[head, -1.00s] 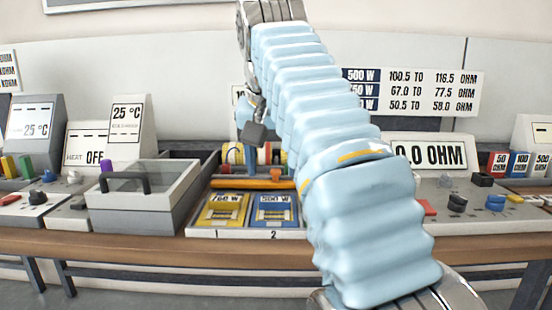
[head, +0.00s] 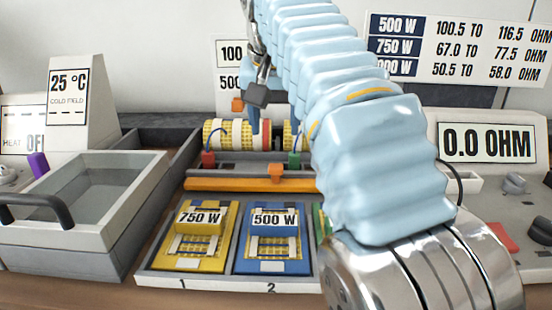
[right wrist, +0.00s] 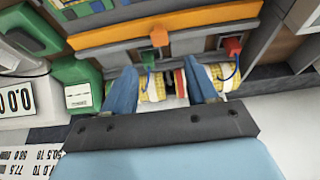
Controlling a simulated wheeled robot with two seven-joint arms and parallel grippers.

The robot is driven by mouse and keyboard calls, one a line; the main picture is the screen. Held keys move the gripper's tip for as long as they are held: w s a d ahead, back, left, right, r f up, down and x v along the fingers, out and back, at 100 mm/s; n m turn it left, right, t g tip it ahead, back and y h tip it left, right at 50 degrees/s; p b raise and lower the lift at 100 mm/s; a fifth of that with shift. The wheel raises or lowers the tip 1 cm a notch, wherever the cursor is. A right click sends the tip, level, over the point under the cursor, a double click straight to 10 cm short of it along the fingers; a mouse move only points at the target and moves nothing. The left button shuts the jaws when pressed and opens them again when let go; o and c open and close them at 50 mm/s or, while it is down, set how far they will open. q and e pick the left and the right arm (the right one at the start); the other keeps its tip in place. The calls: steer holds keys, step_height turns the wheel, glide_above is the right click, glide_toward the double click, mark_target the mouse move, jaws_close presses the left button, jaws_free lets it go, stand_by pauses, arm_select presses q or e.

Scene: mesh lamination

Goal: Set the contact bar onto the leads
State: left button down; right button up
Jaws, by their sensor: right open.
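The orange contact bar (head: 225,184), with a small raised orange grip (head: 276,171), lies across the rig behind the numbered trays. It also shows in the right wrist view (right wrist: 205,20). Behind it are a red lead block (head: 208,159) and a green lead block (head: 295,159) with blue wires. A yellow mesh roll (head: 222,133) with white and red bands lies behind them. My right gripper (right wrist: 162,92) is open and empty, its blue fingers over the roll, apart from the bar. In the head view its arm hides the rig's right side. My left gripper is out of view.
A yellow 750 W piece (head: 200,220) and a blue 500 W piece (head: 270,220) sit in slots 1 and 2. A grey box (head: 120,235) with a dark handle stands left. The ohm meter (head: 488,142), reading 0.0, stands right.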

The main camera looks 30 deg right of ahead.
mark_target(276, 167)
steer(key=x, duration=1.1)
steer(key=shift+f, duration=0.15)
jaws_close()
